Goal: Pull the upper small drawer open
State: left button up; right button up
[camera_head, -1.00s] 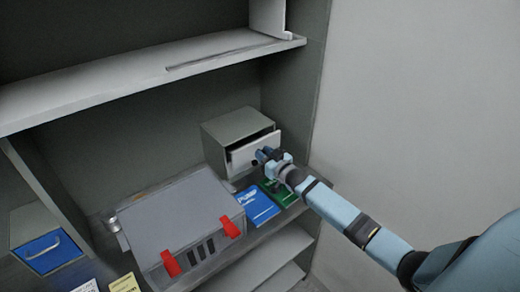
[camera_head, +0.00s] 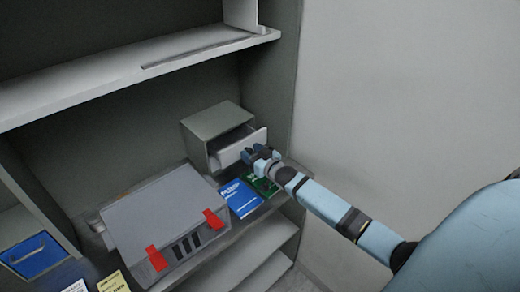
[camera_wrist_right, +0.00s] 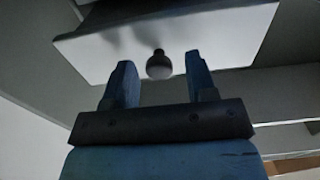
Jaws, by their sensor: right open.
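The small drawer (camera_head: 238,147) is a pale-fronted drawer in a grey box cabinet (camera_head: 212,122) on the shelf. It stands partly pulled out, with a dark gap showing above its front. My right gripper (camera_head: 258,151) is at the drawer front. In the right wrist view, the white drawer front (camera_wrist_right: 165,38) carries a dark round knob (camera_wrist_right: 159,65). The fingers of my right gripper (camera_wrist_right: 160,82) are open on both sides of the knob, with gaps between them and it. My left gripper is not in view.
A grey case with red latches (camera_head: 165,222) stands left of the cabinet. A blue booklet (camera_head: 240,197) and a green board (camera_head: 263,185) lie in front of the drawer. A wall is to the right.

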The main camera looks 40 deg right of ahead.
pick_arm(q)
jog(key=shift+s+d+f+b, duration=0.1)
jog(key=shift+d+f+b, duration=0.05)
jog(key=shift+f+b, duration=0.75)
pick_arm(e)
jog(key=s+d, duration=0.1)
jog(key=s, duration=1.2)
jog(key=shift+s, duration=0.3)
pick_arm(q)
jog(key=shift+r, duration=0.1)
